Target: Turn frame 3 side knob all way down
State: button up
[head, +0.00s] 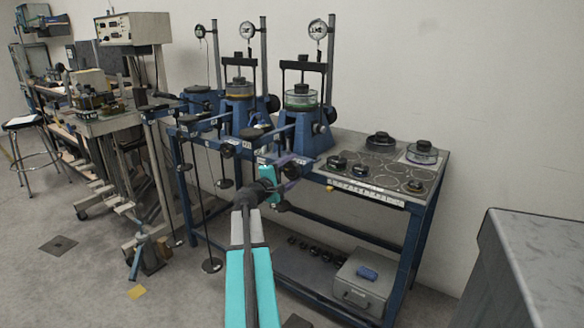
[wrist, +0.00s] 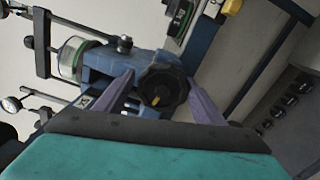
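Three blue lever frames stand in a row on a bench, and the rightmost frame (head: 309,132) carries a round cell and a dial gauge. In the wrist view its blue body (wrist: 95,68) shows turned sideways. A black lobed side knob (wrist: 162,84) with a yellow mark faces the wrist camera; in the head view a dark knob (head: 331,115) shows on the frame's right side. My gripper (wrist: 161,77) is open, with one purple finger on each side of the knob in the picture. I cannot tell whether the fingers touch it. In the head view my gripper (head: 296,170) is below the frame.
The bench top (head: 375,170) at right holds black weights and a glass dish (head: 421,153). A grey box (head: 363,283) stands on the lower shelf. A grey cabinet (head: 535,265) is at front right. Hanging rods and levers crowd the frames' left side.

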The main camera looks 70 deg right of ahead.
jog(key=shift+o, duration=0.6)
jog(key=shift+f, duration=0.1)
jog(key=shift+a+f, duration=0.1)
jog(key=shift+a, duration=0.4)
jog(key=shift+b+v, duration=0.6)
jog(key=shift+v, duration=2)
